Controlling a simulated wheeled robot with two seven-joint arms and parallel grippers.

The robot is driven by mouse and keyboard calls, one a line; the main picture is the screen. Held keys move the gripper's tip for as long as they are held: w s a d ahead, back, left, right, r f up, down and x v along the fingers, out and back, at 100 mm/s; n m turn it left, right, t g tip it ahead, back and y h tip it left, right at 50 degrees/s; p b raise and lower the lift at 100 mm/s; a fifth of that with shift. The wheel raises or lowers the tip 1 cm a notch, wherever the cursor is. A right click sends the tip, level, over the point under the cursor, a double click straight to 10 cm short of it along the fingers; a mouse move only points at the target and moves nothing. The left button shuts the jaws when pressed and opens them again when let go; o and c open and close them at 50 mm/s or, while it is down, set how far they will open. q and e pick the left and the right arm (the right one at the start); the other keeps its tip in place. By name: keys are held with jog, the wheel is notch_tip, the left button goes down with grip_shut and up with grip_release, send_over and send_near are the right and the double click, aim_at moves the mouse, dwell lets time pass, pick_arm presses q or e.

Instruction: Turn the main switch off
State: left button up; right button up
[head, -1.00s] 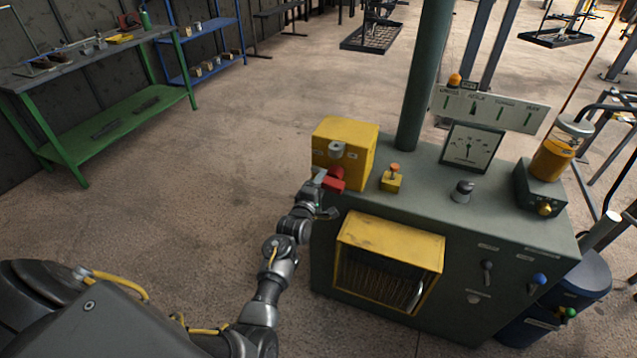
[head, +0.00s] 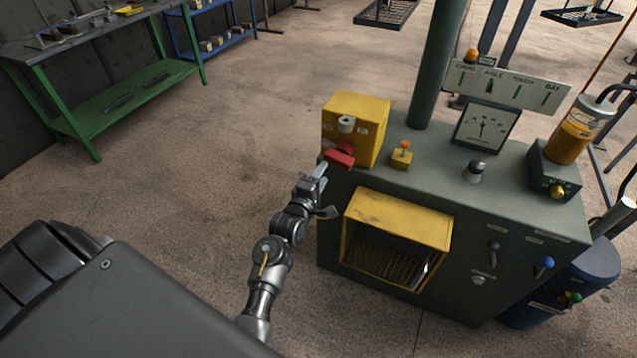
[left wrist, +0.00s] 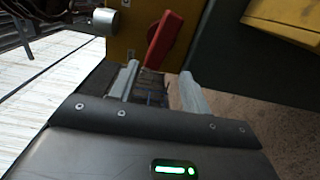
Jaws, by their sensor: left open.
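The main switch is a red handle (head: 339,154) on the front of a yellow box (head: 358,118), at the left end of the green machine cabinet. In the left wrist view the red handle (left wrist: 163,40) stands tilted against the yellow box face (left wrist: 140,28). My left gripper (head: 318,172) is just in front of the handle, at its lower left. In the left wrist view its two fingers (left wrist: 158,82) are apart, with the handle's lower end near the gap beyond them. I cannot tell whether they touch it. My right gripper is not in view.
The green cabinet (head: 475,215) carries an orange-topped button (head: 402,154), a gauge (head: 486,127) and an orange jar (head: 578,132). A yellow-framed opening (head: 400,222) is right of my left arm. A green workbench (head: 120,100) stands far left. The floor between is clear.

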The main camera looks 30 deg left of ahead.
pick_arm(q)
jog(key=shift+s+d, duration=0.15)
jog(key=shift+s, duration=1)
